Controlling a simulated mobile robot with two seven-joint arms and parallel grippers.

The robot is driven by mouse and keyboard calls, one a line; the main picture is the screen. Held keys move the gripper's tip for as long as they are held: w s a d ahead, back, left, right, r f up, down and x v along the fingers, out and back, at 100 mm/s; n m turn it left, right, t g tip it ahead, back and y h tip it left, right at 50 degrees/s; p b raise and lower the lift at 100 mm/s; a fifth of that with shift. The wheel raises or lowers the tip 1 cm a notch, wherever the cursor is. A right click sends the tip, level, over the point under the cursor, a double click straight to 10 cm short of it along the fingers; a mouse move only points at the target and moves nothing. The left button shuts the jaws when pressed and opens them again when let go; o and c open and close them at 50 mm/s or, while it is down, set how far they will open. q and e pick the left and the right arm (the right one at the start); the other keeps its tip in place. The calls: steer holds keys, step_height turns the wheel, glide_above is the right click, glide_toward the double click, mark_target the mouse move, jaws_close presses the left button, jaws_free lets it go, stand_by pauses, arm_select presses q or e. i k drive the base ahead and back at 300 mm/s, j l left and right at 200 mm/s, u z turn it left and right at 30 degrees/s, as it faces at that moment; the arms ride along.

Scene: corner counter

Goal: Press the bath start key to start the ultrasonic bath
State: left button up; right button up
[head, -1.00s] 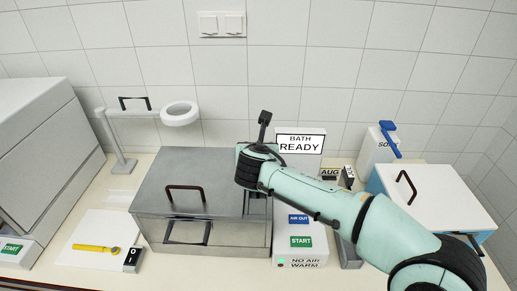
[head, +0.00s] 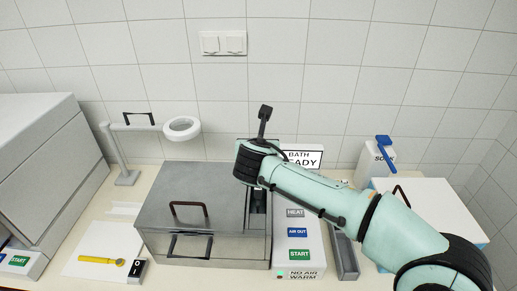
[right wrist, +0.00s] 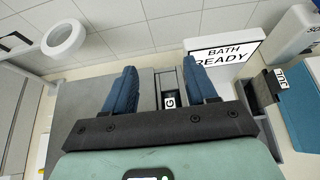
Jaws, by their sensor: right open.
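The ultrasonic bath (head: 160,225) is a steel box with a grey lid and a dark handle, at the centre of the counter. Its light control panel (head: 310,235) stands at its right, with a grey HEAT key (head: 295,213), a blue AIR OUT key (head: 298,232) and a green START key (head: 299,254). A sign (head: 310,158) at the back is partly covered by my arm; it reads BATH READY in the right wrist view (right wrist: 225,60). My right gripper (right wrist: 160,68) is open and empty, above the bath's right part. Its fingertips are hidden in the head view. My left gripper is not in view.
A grey machine (head: 45,165) with its own green START key (head: 19,260) stands at left. A ring-headed stand (head: 182,128) is behind the bath. A yellow tool (head: 100,260) lies on a white mat. A white-lidded box (head: 430,200) is at right.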

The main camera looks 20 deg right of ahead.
mark_target(296, 254)
steer(key=k+j, duration=0.3)
steer(key=k, duration=0.15)
steer(key=k+j, duration=0.35)
steer(key=k, duration=0.1)
